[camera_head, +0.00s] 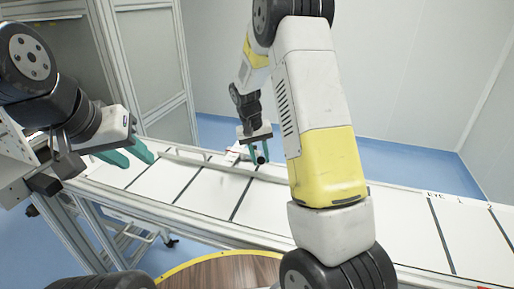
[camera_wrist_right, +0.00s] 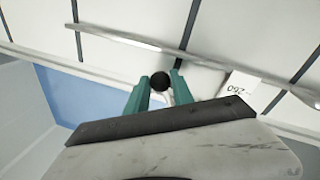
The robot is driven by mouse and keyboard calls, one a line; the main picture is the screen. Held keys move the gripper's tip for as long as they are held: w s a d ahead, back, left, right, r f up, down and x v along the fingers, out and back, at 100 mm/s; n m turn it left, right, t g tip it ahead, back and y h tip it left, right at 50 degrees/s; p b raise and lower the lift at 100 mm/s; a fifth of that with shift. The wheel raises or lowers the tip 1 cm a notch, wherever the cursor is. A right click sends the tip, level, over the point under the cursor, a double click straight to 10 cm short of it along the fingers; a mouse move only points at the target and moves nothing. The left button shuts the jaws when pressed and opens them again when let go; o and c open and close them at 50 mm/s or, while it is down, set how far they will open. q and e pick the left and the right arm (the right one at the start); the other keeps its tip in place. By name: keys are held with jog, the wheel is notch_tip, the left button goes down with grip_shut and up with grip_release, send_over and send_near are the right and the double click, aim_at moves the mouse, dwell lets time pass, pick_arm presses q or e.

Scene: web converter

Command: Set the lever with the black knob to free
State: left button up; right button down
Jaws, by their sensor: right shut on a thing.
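The lever's black knob (camera_head: 262,160) is at the far edge of the white conveyor, small in the head view. In the right wrist view the round black knob (camera_wrist_right: 160,80) sits between the green fingertips. My right gripper (camera_head: 257,154) is shut on the lever at its knob; it also shows in the right wrist view (camera_wrist_right: 161,88). The lever's shaft is mostly hidden by the fingers, and I cannot tell its setting. My left gripper (camera_head: 132,155) is open and empty above the conveyor's left part.
The white conveyor (camera_head: 200,190) with dark cross strips runs across the view, with a metal rail (camera_wrist_right: 130,40) along it. A white numbered card (camera_wrist_right: 240,84) lies beside the lever. A framed cabinet (camera_head: 150,60) stands at the back left. A round wooden top (camera_head: 225,272) is in front.

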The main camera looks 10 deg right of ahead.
jog(key=a+m, duration=0.2)
jog(key=m, duration=0.1)
jog(key=shift+w+a+m+g, duration=0.2)
jog(key=shift+a+m+g, duration=0.1)
jog(key=shift+w+a+m+g+y, duration=0.15)
jog(key=shift+w+a+m, duration=0.1)
jog(key=shift+a+m, duration=0.55)
jog(key=shift+w+a+m+g+y, duration=0.2)
jog(key=shift+a+m, duration=0.15)
jog(key=shift+m, duration=0.75)
jog(key=c, duration=1.1)
grip_release()
notch_tip(320, 180, up, 8)
jog(key=w+a, duration=0.1)
jog(key=shift+f, duration=0.15)
jog(key=shift+a, duration=0.1)
